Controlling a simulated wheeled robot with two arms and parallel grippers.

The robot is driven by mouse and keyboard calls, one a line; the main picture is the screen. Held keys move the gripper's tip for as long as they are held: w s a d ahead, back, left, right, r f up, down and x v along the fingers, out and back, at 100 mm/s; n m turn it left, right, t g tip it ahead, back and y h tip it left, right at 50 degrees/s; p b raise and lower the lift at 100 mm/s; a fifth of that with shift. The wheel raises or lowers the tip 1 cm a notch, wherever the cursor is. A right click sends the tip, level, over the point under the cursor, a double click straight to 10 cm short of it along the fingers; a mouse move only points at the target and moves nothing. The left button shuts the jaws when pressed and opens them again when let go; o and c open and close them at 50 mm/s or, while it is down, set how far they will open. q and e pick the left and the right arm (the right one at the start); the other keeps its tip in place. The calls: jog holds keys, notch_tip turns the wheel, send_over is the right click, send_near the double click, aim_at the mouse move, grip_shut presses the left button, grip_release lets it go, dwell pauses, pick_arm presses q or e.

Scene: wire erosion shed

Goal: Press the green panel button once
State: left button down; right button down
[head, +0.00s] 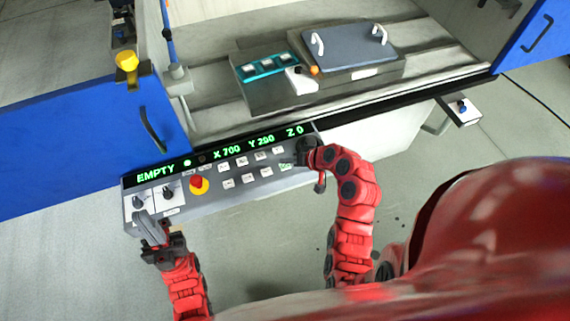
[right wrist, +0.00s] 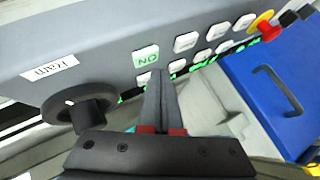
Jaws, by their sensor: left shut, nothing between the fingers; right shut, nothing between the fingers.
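The green-marked button (head: 286,167), a pale key with green lettering, is on the right part of the grey control panel (head: 222,199) in the head view. In the right wrist view the green-lettered button (right wrist: 146,57) reads as "ON" upside down. My right gripper (right wrist: 160,70) is shut and empty, its tips just below and right of that button in the picture; I cannot tell whether they touch the panel. In the head view my right gripper (head: 300,157) is at the panel's right end. My left gripper (head: 143,218) is shut and empty at the panel's lower left.
A red emergency stop (head: 197,182) on a yellow base and several white keys share the panel. A black knob (right wrist: 90,112) is near my right gripper. The display (head: 220,152) reads "EMPTY X 700 Y 290 Z 0". A blue door (head: 70,145) stands left.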

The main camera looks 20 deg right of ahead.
aim_at(288, 168)
jog(key=shift+r+p, duration=1.05)
jog(key=shift+r, duration=1.45)
